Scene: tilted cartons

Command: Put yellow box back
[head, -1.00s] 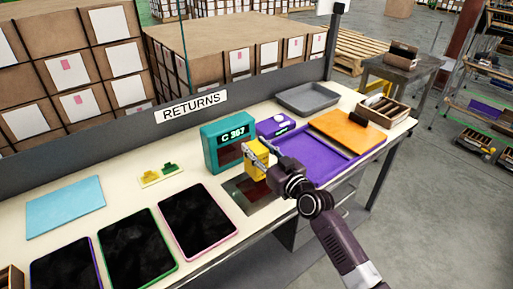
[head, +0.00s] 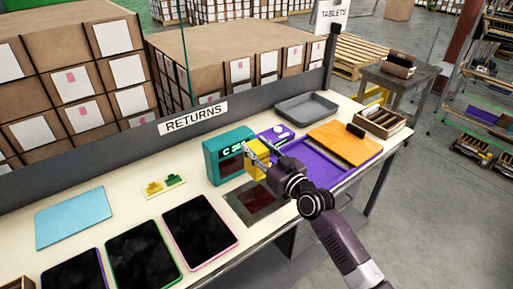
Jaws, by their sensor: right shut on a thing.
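The yellow box (head: 256,163) is in the head view, held upright above the bench in front of the teal scanner unit (head: 229,154). My right gripper (head: 259,155) is shut on it, and its fingers hide part of the box. A dark glass plate (head: 257,202) lies on the bench just below and in front of the box. My left gripper is not in view.
A purple tray (head: 324,165) and an orange board (head: 341,139) lie to the right, with a grey tray (head: 307,107) behind. Several tablets, one pink-edged (head: 199,231), lie at front left. A blue sheet (head: 74,217) lies farther left.

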